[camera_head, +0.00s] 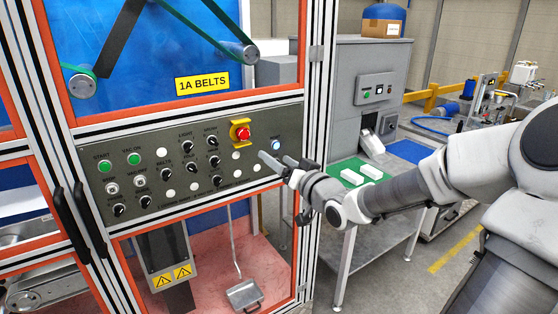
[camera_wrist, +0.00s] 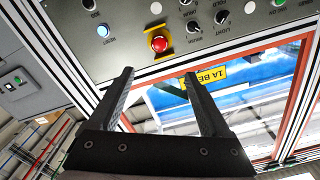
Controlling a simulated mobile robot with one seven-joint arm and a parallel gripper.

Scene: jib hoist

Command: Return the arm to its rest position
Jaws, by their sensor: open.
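My arm reaches in from the right in the head view, and my gripper (camera_head: 268,162) is in front of the lower right part of a grey control panel (camera_head: 222,188). In the wrist view the two dark fingers of my gripper (camera_wrist: 158,82) stand apart with nothing between them. The panel (camera_wrist: 120,50) shows beyond the fingertips, upside down. A red emergency stop button on a yellow base (camera_head: 241,132) lies above the gripper in the head view; the red button (camera_wrist: 159,43) is just beyond the fingertips in the wrist view. I cannot tell whether the fingers touch the panel.
The machine's aluminium frame post (camera_head: 318,85) stands close to my gripper. To its right are a grey cabinet (camera_head: 368,85) and a table with a green mat (camera_head: 338,170) and white blocks. Black door handles (camera_head: 72,222) stick out at the left. Floor (camera_head: 400,275) shows below my arm.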

